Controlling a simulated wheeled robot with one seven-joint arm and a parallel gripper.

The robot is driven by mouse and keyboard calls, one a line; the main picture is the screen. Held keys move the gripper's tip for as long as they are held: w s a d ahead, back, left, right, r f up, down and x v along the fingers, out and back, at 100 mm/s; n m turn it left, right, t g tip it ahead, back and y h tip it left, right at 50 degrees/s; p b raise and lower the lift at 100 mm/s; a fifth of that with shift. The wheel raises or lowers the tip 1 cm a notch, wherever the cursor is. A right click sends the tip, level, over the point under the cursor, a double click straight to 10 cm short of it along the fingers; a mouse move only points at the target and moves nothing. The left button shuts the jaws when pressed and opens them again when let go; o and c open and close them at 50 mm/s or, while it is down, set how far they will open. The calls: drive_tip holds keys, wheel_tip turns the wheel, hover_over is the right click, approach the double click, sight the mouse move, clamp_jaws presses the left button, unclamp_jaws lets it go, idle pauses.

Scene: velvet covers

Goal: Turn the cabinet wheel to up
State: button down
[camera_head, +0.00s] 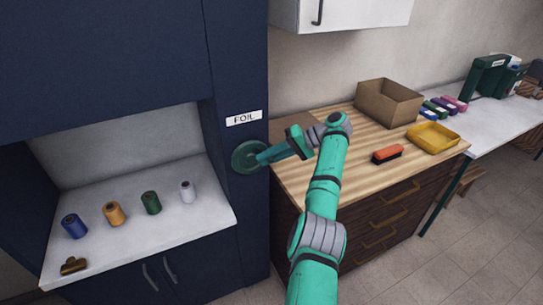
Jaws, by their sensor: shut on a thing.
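The cabinet wheel (242,160) is a dark green disc on the narrow front panel of the dark blue cabinet, under a white label (244,118) reading FOIL. My gripper (262,158) reaches it from the right and is shut on it at its right side. The fingers cover part of the wheel, so its hub and any pointer mark cannot be made out. The wheel's present setting cannot be told.
The cabinet's open white shelf (200,228) holds several thread spools and a brass clip (73,265). Right of the wheel, a wooden counter (300,180) carries a cardboard box (388,104), a yellow tray (433,136) and an orange brush (387,153). A white wall cupboard (350,14) hangs above.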

drive_tip(key=shift+s+a+f, duration=0.15)
drive_tip(key=shift+a+f, duration=0.05)
drive_tip(key=shift+a, duration=0.15)
drive_tip(key=shift+d, duration=0.2)
drive_tip(key=c, duration=1.7)
unclamp_jaws()
drive_tip(key=shift+o, duration=0.2)
drive_tip(key=shift+s+d+r, duration=0.1)
drive_tip(key=shift+d, duration=0.15)
drive_tip(key=shift+d+r, duration=0.1)
drive_tip(key=v, duration=0.7)
drive_tip(key=shift+d, duration=0.2)
